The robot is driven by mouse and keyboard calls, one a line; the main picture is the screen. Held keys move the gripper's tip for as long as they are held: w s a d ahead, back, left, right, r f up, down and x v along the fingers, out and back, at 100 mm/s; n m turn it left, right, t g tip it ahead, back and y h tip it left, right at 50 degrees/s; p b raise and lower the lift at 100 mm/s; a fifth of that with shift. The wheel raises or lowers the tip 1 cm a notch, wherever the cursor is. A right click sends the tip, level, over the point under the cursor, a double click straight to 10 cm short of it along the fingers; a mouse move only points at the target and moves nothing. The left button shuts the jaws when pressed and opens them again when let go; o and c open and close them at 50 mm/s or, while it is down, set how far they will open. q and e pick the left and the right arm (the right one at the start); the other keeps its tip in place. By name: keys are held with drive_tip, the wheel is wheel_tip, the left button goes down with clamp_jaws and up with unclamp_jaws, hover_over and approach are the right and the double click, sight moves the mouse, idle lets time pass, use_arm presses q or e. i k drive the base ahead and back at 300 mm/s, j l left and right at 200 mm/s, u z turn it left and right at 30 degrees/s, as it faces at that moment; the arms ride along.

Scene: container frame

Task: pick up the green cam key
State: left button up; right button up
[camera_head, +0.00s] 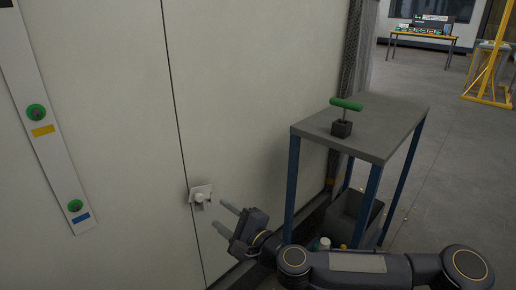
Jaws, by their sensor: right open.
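The green cam key (346,104) has a green crossbar handle on a thin stem. It stands upright in a small dark block (342,128) on top of a grey table with blue legs (392,125). My right gripper (225,219) is open and empty, below and left of the table top, in front of the pale wall panel. It is well apart from the key. My left gripper is not in view.
A white latch fitting (200,195) is on the panel just left of my right gripper. A strip with green round locks (37,112) is at the left. A dark bin (352,215) sits under the table. Open floor (450,150) lies at the right.

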sight(357, 108)
drive_tip(key=k+l, duration=0.2)
drive_tip(key=l, duration=0.2)
drive_tip(key=k+l, duration=0.2)
drive_tip(key=l, duration=0.2)
drive_tip(key=k+l, duration=0.2)
drive_tip(key=l, duration=0.15)
